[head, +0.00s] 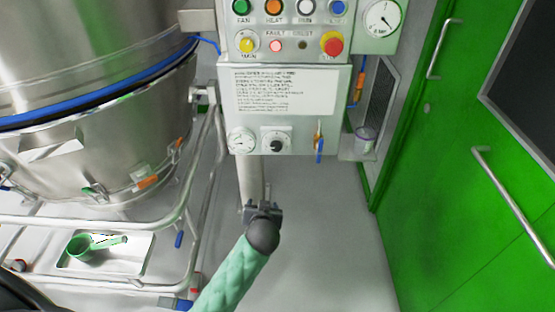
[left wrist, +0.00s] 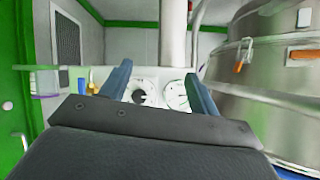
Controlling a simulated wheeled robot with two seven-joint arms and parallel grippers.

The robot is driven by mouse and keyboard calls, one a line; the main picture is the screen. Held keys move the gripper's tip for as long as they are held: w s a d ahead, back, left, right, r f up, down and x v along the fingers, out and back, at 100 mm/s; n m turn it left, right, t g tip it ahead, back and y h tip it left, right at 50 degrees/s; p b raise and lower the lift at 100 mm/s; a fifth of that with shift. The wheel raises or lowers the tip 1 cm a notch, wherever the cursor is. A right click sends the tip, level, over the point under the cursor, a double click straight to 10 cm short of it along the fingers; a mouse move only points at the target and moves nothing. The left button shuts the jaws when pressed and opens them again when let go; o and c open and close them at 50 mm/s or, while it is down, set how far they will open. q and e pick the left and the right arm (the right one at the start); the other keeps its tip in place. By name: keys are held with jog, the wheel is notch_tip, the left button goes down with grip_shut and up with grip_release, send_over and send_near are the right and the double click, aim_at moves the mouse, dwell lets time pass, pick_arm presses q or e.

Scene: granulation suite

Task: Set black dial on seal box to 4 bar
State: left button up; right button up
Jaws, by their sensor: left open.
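The seal box (head: 277,172) is a pale panel below the control box. Its black dial (head: 277,143) is a small round knob on a white plate, with a gauge (head: 241,141) to its left. The dial's setting is too small to read. My left gripper (head: 262,208) is below the dial, apart from it. In the left wrist view, my left gripper (left wrist: 157,70) has its two blue-grey fingers spread with nothing held. The black dial (left wrist: 141,96) shows beyond and between them, and the gauge (left wrist: 176,95) is near the right finger. My right gripper is not in view.
A blue-handled valve (head: 319,150) sits right of the dial. Buttons and a red emergency knob (head: 332,43) are above. A steel vessel (head: 90,150) and tubular rail (head: 175,212) stand left. A green door (head: 440,200) is right; the floor (head: 330,240) between is clear.

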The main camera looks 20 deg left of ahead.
aim_at(276, 148)
pick_arm(q)
jog(key=shift+w+a+r+t+y+b, duration=0.25)
jog(key=shift+w+r+t+b, duration=0.6)
jog(key=shift+w, duration=2.6)
jog(key=shift+w+a+r+t+b, duration=0.4)
jog(key=shift+w+r+t, duration=0.75)
jog(key=shift+w, duration=2.25)
jog(key=shift+w+a+r+t+y+b, duration=0.2)
jog(key=shift+w+r+t+b, duration=0.7)
jog(key=shift+w, duration=2.55)
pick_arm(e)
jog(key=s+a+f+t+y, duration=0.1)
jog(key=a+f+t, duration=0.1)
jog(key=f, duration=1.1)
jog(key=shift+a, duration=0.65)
pick_arm(q)
jog(key=shift+c, duration=0.4)
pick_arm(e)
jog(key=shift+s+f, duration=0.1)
pick_arm(q)
jog(key=c, duration=0.9)
jog(key=shift+m, duration=0.3)
